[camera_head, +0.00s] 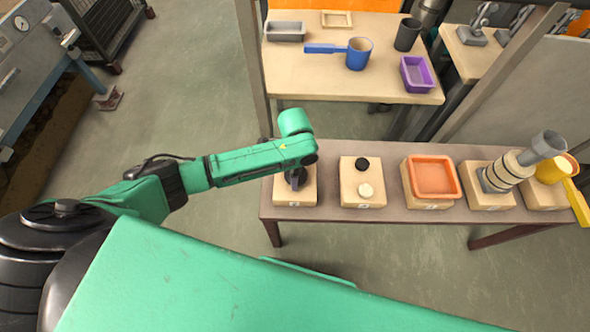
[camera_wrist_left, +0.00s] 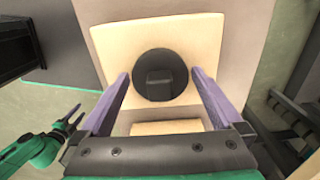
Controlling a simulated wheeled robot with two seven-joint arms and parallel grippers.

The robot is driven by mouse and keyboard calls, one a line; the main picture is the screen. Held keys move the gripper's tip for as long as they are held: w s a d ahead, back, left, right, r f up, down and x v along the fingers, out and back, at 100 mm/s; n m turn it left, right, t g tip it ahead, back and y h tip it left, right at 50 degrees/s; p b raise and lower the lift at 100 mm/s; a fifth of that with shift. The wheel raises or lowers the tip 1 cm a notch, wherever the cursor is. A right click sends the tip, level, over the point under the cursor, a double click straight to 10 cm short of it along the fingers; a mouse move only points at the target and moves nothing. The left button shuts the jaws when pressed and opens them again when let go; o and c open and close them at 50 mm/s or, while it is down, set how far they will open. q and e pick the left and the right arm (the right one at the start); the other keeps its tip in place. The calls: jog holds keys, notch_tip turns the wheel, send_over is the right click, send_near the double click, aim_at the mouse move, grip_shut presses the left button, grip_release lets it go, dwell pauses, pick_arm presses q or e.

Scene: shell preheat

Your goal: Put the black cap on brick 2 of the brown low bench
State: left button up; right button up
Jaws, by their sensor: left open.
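The black cap (camera_wrist_left: 161,76), a round disc with a raised grip bar, lies on the leftmost pale brick (camera_wrist_left: 120,45) of the brown low bench (camera_head: 388,150). In the head view my left gripper (camera_head: 295,181) is over that brick (camera_head: 307,192) and hides most of the cap. In the left wrist view my left gripper (camera_wrist_left: 160,95) is open, its purple fingers apart on either side of the cap's near edge.
Further right stand bricks with an orange tray (camera_head: 432,178), a grey ringed cylinder (camera_head: 508,172) and a yellow handled cup (camera_head: 552,171). Behind, a table (camera_head: 310,75) holds a blue handled cup (camera_head: 358,53) and a purple tray (camera_head: 416,74). A post (camera_head: 254,75) rises behind the bench's left end.

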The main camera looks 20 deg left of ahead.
pick_arm(q)
notch_tip(320, 180, up, 12)
jog(key=p, duration=0.2)
dwell(0.4)
